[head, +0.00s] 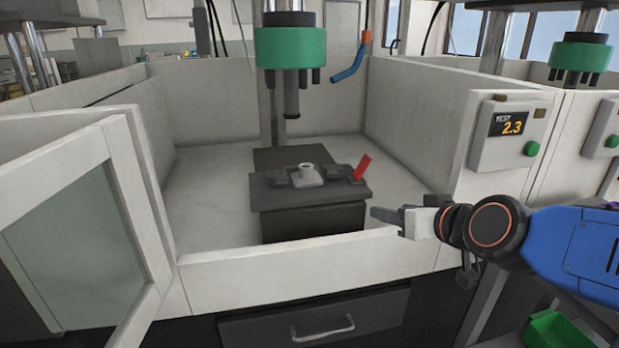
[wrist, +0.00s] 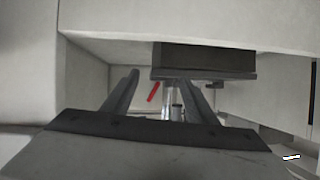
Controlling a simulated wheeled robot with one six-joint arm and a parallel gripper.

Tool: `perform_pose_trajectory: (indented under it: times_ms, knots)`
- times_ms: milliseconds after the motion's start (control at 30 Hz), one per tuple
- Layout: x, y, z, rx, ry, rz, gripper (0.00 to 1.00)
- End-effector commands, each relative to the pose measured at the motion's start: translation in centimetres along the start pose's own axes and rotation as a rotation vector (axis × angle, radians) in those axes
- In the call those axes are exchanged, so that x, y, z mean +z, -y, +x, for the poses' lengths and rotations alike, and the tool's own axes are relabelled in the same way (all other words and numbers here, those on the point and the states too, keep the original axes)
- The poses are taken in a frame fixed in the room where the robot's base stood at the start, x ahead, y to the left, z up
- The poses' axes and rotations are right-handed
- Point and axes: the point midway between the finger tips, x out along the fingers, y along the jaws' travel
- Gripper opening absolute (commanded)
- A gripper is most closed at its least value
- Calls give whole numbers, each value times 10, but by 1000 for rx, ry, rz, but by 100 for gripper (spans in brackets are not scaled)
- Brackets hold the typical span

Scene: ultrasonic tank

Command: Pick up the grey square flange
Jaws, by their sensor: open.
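The grey square flange (head: 307,175) has a short raised round collar. It sits on the dark fixture block (head: 310,220) inside the white tank, between dark clamp pieces, with a red handle (head: 362,167) to its right. My gripper (head: 377,215) is at the tank's front right wall in the head view, apart from the flange and right of it. In the wrist view my gripper (wrist: 162,88) shows two spread dark fingers with the red handle between them. The wrist picture appears upside down, and I cannot clearly make out the flange there.
A green-collared test head (head: 290,48) with a dark rod hangs above the fixture. A glazed door (head: 85,230) hangs open at left. A control box (head: 508,130) is at right.

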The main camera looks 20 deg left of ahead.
Motion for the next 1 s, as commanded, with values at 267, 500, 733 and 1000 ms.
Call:
perform_pose_trajectory:
  times_ms: [267,500,733,1000]
  knots:
    - [-39,74,49,-17,-156,-41,52]
    - [-52,130,76,26,-253,-70,52]
    - [-53,156,84,66,-291,-88,52]
    - [-60,156,108,76,-295,-92,52]
